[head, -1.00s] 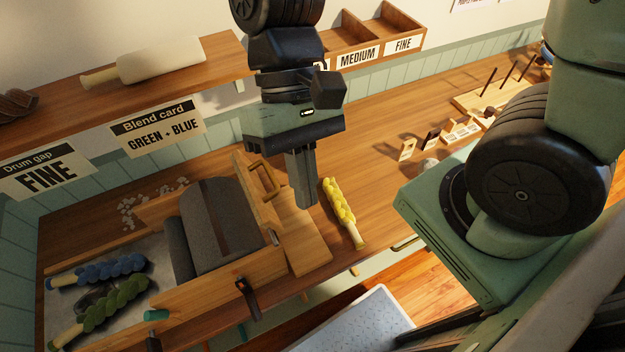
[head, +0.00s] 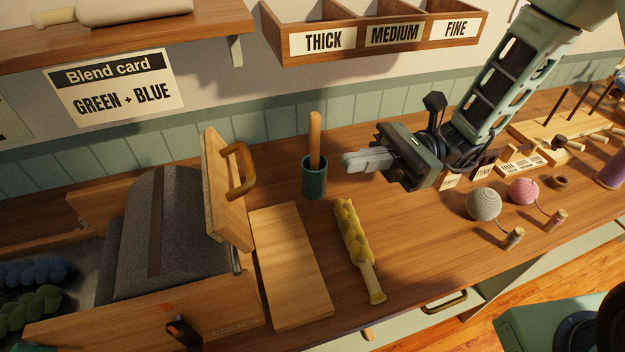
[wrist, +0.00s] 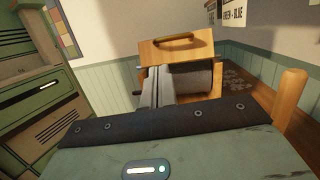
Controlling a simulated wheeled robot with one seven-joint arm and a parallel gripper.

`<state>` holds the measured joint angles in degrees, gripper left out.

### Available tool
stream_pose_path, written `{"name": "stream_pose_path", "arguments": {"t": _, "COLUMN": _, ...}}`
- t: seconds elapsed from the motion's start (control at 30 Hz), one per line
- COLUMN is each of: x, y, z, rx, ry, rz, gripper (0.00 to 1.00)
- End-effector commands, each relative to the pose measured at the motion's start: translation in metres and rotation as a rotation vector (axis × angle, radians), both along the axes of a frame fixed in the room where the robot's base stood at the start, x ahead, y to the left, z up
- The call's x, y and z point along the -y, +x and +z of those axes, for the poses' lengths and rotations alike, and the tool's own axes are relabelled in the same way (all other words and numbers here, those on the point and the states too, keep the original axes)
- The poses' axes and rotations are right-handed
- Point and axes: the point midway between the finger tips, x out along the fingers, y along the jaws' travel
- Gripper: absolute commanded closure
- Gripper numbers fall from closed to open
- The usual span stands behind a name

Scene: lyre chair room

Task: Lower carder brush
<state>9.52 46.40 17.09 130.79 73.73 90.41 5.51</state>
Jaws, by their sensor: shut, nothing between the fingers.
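The drum carder has a dark grey drum (head: 165,235) in a wooden frame at the left of the head view. Its brush (head: 220,185), a wooden board with a brown bow handle (head: 241,170), stands raised and slightly tilted at the drum's right side. In the wrist view the brush (wrist: 155,52) stands upright straight ahead with its handle on top. My gripper (head: 347,162) is shut and empty, right of the brush beyond the green cup, its fingers pointing left towards the brush without touching it. Grey fingers (wrist: 158,86) overlap the drum in the wrist view.
A green cup (head: 314,178) with an upright wooden rod stands between my gripper and the brush. A yellow fibre roll (head: 355,240) lies in front. Grey (head: 483,204) and pink (head: 523,191) yarn balls lie to the right. A labelled shelf box (head: 375,47) hangs above.

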Motion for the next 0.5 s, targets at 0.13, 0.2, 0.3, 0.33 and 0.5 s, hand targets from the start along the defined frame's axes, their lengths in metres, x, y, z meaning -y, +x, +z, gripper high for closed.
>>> {"name": "stream_pose_path", "arguments": {"t": 0.13, "x": 0.0046, "y": 0.012, "z": -0.012, "rx": -0.038, "ry": 0.032, "rz": -0.05, "gripper": 1.0}}
{"name": "stream_pose_path", "arguments": {"t": 0.2, "x": 0.0054, "y": 0.0141, "z": -0.0121, "rx": -0.043, "ry": 0.038, "rz": -0.058, "gripper": 1.0}}
{"name": "stream_pose_path", "arguments": {"t": 0.3, "x": 0.0055, "y": 0.0145, "z": -0.0112, "rx": -0.044, "ry": 0.039, "rz": -0.06, "gripper": 1.0}}
{"name": "stream_pose_path", "arguments": {"t": 0.33, "x": 0.0055, "y": 0.0144, "z": -0.011, "rx": -0.044, "ry": 0.038, "rz": -0.059, "gripper": 1.0}}
{"name": "stream_pose_path", "arguments": {"t": 0.5, "x": 0.005, "y": 0.0139, "z": -0.0109, "rx": -0.042, "ry": 0.037, "rz": -0.058, "gripper": 1.0}}
